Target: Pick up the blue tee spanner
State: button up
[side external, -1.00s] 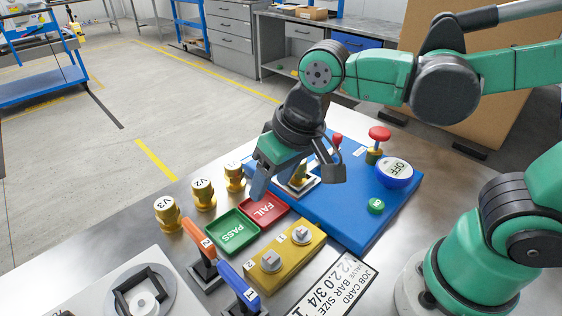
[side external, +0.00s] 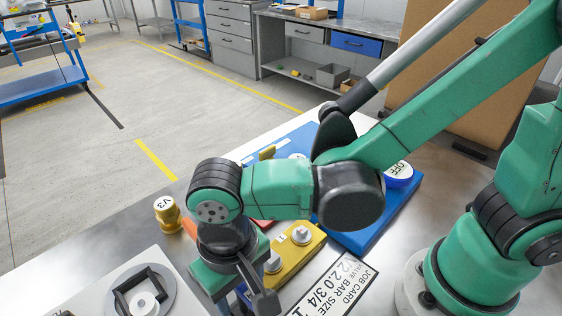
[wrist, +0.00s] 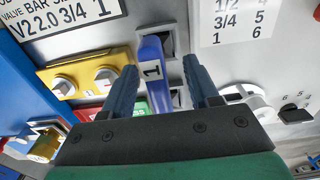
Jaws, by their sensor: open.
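The blue tee spanner (wrist: 152,75), marked 1, stands in a dark square holder (wrist: 168,38) in the wrist view. My gripper (wrist: 160,68) is open, with one dark blue finger on each side of the spanner's handle. Gaps show between the handle and both fingers, so it is not gripped. In the side external view my wrist is over the spanner's place and hides nearly all of it.
A yellow block (side external: 296,250) with two knobs lies close beside the gripper. The job card (side external: 335,285) lies flat nearby. A brass valve marked V3 (side external: 167,214) stands at left. An orange spanner (side external: 189,228) is mostly hidden. The blue pump board (side external: 360,236) lies behind.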

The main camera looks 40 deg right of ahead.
jog(key=shift+f, duration=0.15)
grip_shut()
dwell(1.4)
